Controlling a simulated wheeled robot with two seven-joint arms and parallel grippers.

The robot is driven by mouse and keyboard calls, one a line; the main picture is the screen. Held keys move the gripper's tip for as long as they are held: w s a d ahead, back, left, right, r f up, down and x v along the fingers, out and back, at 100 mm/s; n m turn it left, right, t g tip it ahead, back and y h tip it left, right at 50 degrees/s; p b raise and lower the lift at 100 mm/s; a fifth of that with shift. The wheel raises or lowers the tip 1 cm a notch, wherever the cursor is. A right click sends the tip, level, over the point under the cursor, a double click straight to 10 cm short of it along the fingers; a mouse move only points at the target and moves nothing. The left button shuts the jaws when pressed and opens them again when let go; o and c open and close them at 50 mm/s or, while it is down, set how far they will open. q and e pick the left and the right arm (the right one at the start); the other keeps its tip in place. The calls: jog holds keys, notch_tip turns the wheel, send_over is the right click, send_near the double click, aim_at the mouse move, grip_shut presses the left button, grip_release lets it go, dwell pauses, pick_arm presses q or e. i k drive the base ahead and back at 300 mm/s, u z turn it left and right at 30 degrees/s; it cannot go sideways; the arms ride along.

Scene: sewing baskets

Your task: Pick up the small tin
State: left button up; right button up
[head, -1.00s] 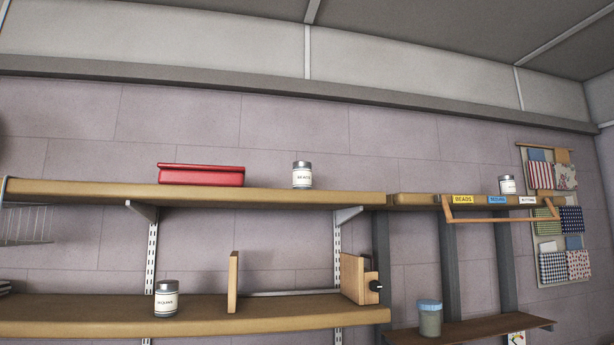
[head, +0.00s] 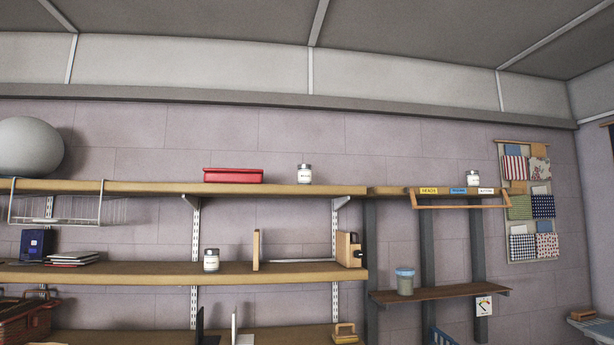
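Several small containers could be the small tin; I cannot tell which. A labelled jar with a grey lid (head: 304,174) stands on the upper wooden shelf. A similar jar (head: 211,260) stands on the middle shelf. A third jar (head: 473,179) stands at the right on the ledge with yellow, blue and white labels. A greyish container with a blue lid (head: 405,282) stands on the dark brown shelf. A flat red box (head: 233,175) lies on the upper shelf. Neither of my grippers is in view.
The upper shelf (head: 130,187) and middle shelf (head: 130,274) run along the wall. A wire basket (head: 80,211) hangs at the left. A grey sphere (head: 30,146) sits above it. A wooden block (head: 345,333) lies on the lowest shelf. A fabric hanger (head: 530,200) hangs at right.

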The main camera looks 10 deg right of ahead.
aim_at(304, 171)
jog(key=z, duration=0.55)
jog(key=i, duration=1)
jog(key=u, duration=0.45)
